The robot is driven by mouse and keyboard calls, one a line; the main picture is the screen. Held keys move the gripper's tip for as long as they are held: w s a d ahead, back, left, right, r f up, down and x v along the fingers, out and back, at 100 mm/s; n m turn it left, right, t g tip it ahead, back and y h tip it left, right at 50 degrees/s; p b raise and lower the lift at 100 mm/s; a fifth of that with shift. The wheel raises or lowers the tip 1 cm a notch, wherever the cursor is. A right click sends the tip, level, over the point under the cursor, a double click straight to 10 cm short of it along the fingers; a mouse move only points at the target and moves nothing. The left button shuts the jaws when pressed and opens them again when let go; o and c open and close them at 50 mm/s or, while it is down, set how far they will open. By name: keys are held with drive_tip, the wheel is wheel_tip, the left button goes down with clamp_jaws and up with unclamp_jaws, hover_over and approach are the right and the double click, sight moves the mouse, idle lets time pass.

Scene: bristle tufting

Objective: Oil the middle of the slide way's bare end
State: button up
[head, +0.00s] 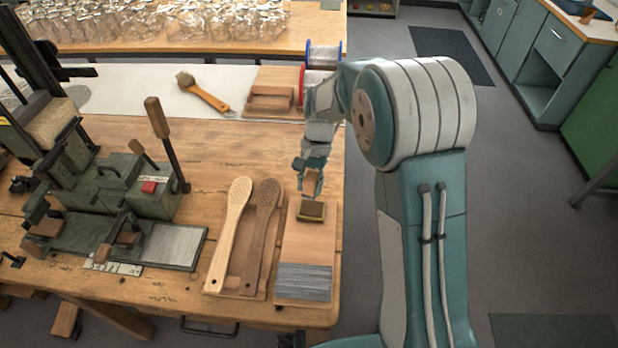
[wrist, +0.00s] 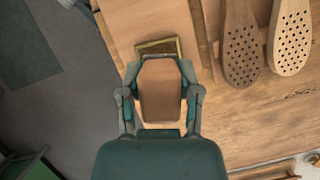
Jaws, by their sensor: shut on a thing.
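The slide way (head: 130,240) is a dark green bed at the front of the machine on the left. Its bare end (head: 172,246) is a flat grey metal plate, with no object on it. My gripper (head: 310,188) is far to its right, over the right part of the bench. It is shut on a brown wooden block, which shows between the fingers in the wrist view (wrist: 160,92). A small brass-rimmed tin with a dark inside (head: 311,210) lies on a wooden board just by the block. I cannot tell whether they touch.
Two long wooden brush backs (head: 230,235) lie between the slide way and my gripper. A lever (head: 166,140) stands up from the machine. Grey bristle strips (head: 304,282) lie on the board's near end.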

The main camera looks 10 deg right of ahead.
sight(308, 214)
drive_tip(key=shift+d+f, duration=0.1)
drive_tip(key=shift+f, duration=2.75)
drive_tip(key=shift+f, duration=0.55)
drive_tip(key=shift+r, duration=3.6)
drive_tip(key=shift+s, duration=0.1)
